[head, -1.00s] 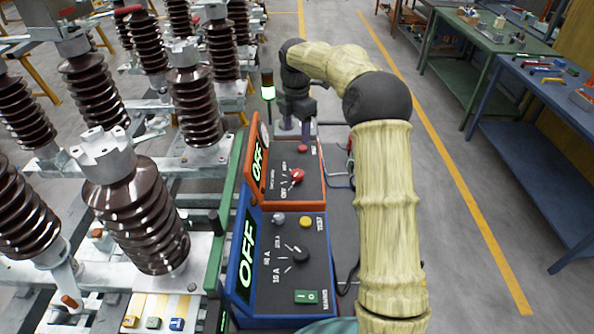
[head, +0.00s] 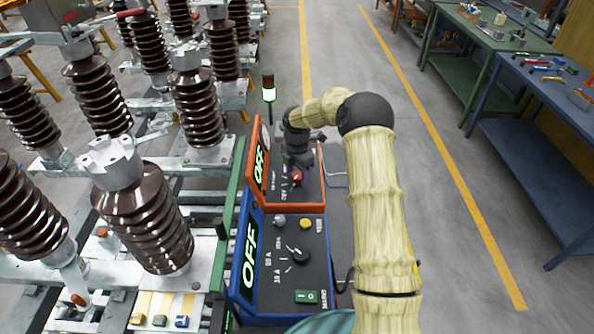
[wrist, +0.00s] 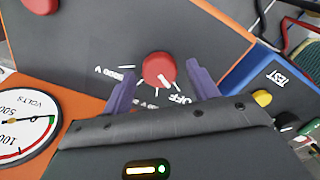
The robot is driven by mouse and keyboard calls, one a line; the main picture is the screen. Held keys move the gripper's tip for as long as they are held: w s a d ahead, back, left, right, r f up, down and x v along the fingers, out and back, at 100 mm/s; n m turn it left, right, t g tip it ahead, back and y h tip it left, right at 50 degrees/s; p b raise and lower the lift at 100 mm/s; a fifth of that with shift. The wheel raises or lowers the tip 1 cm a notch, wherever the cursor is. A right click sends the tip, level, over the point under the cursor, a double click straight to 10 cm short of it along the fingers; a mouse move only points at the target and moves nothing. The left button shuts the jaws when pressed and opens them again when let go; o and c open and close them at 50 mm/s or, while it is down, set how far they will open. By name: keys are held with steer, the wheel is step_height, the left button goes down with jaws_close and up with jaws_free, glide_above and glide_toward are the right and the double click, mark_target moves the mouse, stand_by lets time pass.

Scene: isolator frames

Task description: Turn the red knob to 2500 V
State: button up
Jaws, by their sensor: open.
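The red knob (wrist: 157,68) is on the dark top panel of the orange-edged box (head: 308,196). It also shows in the head view (head: 296,177), just in front of my arm's end. Its white pointer line is turned toward the OFF label (wrist: 170,99). A voltage label ending in V (wrist: 110,73) lies on its left in the wrist view; its digits are hard to read. My gripper (wrist: 161,70) is open, with purple fingers on either side of the knob and gaps between. The display (head: 259,165) reads OFF.
A red button (wrist: 40,4) is at the wrist view's upper left. A volts gauge (wrist: 28,125) is at its left. The blue box (head: 282,320) with a black knob (head: 299,256) and yellow TEST button (head: 306,223) stands nearer. Brown insulators (head: 142,220) stand at left.

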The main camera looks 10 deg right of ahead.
steer(key=shift+f, duration=0.25)
steer(key=c, duration=1)
